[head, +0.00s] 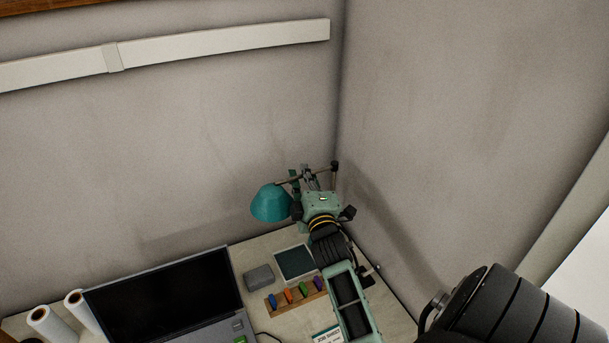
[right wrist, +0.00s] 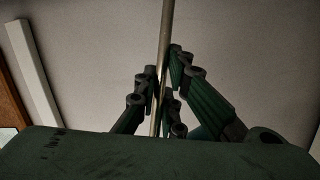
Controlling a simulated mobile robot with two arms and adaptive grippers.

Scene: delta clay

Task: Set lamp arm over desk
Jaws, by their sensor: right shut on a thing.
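The lamp has a teal shade (head: 270,203) that hangs over the back part of the desk (head: 262,247). Its thin metal arm (head: 288,181) runs from the shade to a dark joint on the right, near the wall corner. My right gripper (head: 306,177) reaches up to the lamp arm from the front. In the right wrist view, my right gripper (right wrist: 167,98) is shut on the thin metal rod of the lamp arm (right wrist: 166,35), which passes between its fingers. The lamp's base is hidden behind my right arm. My left gripper is not in view.
An open laptop (head: 165,300) stands left of my right arm. A wooden holder with coloured items (head: 297,296), a grey box (head: 258,279) and a framed panel (head: 295,263) lie between them. White rolls (head: 50,325) stand at the left. Walls close off the back and right.

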